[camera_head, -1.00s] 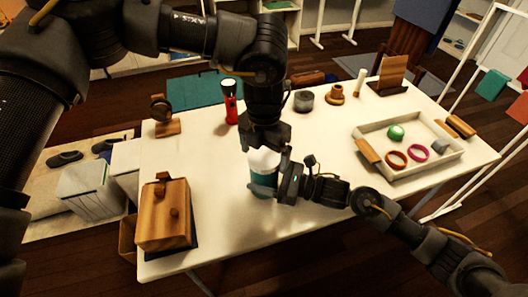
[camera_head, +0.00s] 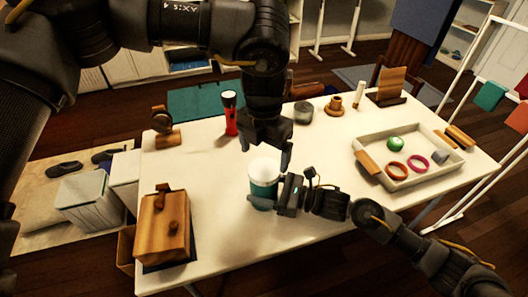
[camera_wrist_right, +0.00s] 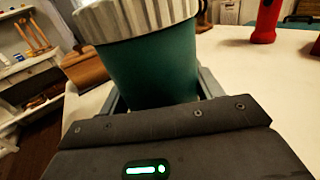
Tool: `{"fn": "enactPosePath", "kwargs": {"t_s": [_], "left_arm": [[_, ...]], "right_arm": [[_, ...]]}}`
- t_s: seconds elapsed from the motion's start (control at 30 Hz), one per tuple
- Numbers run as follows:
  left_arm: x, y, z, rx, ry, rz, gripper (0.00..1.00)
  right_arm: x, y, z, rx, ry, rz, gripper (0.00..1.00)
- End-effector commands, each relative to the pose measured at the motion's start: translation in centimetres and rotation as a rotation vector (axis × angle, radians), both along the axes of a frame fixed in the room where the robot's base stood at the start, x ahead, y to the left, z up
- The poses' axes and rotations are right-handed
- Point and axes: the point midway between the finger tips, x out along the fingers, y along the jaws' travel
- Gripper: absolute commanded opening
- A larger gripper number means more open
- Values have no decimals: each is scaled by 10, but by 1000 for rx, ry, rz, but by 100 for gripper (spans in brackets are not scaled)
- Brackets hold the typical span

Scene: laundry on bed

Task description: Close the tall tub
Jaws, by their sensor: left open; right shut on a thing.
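The tall tub (camera_head: 263,190) is teal with a white lid (camera_head: 264,168) on its top, and it stands upright on the white table. In the right wrist view the teal wall (camera_wrist_right: 155,70) fills the space between the fingers, and the pale ribbed lid (camera_wrist_right: 135,18) sits over it, cut off by the top edge. My right gripper (camera_head: 264,199) is shut around the tub's side from the right. My left gripper (camera_head: 266,153) is open and empty, pointing down just above the lid and apart from it.
A wooden box (camera_head: 163,228) stands at the table's front left. A red flashlight (camera_head: 230,115) stands behind the tub. A white tray (camera_head: 408,181) with rings and a green ball is at the right. The table (camera_head: 215,185) is clear left of the tub.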

Motion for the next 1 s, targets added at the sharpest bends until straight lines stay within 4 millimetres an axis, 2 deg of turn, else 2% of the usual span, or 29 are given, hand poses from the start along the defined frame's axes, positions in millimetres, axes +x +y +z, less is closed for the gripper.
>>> {"fn": "enactPosePath", "kwargs": {"t_s": [0.1, 0.17, 0.4, 0.6, 0.77, 1.0], "left_arm": [[4, -2, 13, -9, -21, 20, 89], [4, -3, 18, -11, -22, 99, 89], [3, -2, 32, -12, -14, 549, 89], [0, -1, 35, -4, -1, 832, 89], [0, 0, 34, -1, 1, 925, 89], [0, 0, 34, 0, 1, 935, 89]], "right_arm": [[0, 0, 0, 0, 0, 0, 1], [0, 0, 0, 0, 0, 0, 1], [0, 0, 0, 0, 0, 0, 1], [0, 0, 0, 0, 0, 0, 1], [0, 0, 0, 0, 0, 0, 1], [0, 0, 0, 0, 0, -1, 1]]}}
